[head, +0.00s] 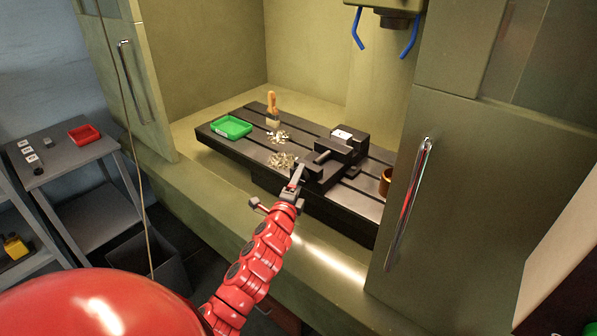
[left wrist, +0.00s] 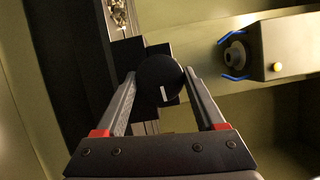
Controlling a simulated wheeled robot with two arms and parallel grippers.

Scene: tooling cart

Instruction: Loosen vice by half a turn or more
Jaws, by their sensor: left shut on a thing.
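The dark vice (head: 338,152) stands on the slotted machine table, with a pale block in its jaws. My left gripper (head: 296,180) reaches to the front end of the vice. In the left wrist view, my left gripper (left wrist: 160,80) has its two fingers on either side of a round black knob of the vice (left wrist: 160,82) with a short white mark low on its face. The fingers are shut on this knob. The vice's screw is mostly hidden behind the knob. My right gripper is not in view.
On the machine table (head: 222,146) are a green tray (head: 231,127), a brush (head: 272,108), metal chips (head: 281,160) and a brown cup (head: 386,181). Cabinet doors with long handles flank the opening. A side table (head: 75,155) with a red tray (head: 84,134) stands at left.

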